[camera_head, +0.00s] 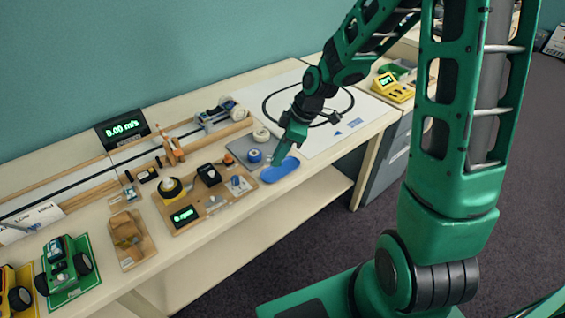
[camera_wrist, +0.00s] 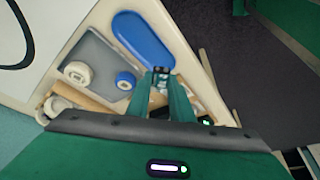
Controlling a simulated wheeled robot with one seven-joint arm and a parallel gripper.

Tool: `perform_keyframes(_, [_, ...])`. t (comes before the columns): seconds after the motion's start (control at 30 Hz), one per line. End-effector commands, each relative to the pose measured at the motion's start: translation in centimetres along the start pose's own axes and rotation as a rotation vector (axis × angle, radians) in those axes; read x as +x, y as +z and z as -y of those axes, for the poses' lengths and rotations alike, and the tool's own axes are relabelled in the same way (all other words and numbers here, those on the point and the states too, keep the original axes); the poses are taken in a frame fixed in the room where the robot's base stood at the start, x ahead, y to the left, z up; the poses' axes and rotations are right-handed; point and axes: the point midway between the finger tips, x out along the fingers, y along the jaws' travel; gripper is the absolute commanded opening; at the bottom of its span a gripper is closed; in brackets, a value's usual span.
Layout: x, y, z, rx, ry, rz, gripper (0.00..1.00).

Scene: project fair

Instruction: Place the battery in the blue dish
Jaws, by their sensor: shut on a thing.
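The blue dish (camera_head: 280,170) is a shallow rounded oblong at the front edge of the long cream table. It also shows at the top of the wrist view (camera_wrist: 143,38) and looks empty. My gripper (camera_head: 278,158) is low, just beside and over the dish's left end in the head view. In the wrist view my gripper's green fingertips (camera_wrist: 161,75) are close together, just off the dish's near end. They are shut on a small dark and pale piece, the battery (camera_wrist: 161,71). It is mostly hidden by the fingers, and its height above the table is unclear.
A grey tray (camera_wrist: 97,62) with a white roll (camera_wrist: 77,73) and a blue roll (camera_wrist: 125,81) lies close beside the dish. A wooden board (camera_head: 207,205) with electrical parts is to the left. A white mat (camera_head: 330,135) lies to the right.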

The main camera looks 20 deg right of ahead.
Motion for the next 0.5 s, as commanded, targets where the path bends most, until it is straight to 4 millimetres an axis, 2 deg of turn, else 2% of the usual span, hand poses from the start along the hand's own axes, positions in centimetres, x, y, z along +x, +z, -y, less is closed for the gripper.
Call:
perform_keyframes(0.1, [0.8, 1.1, -1.8, 0.003, -0.001, 0.0, 0.0])
perform_keyframes(0.2, [1.2, 1.7, -2.8, 0.002, 0.0, 0.0, 0.0])
perform_keyframes(0.37, [1.7, 2.0, -3.2, 0.001, -0.001, 0.001, 0.0])
perform_keyframes(0.5, [3.1, 2.6, -3.1, 0.002, -0.003, 0.002, 0.0])
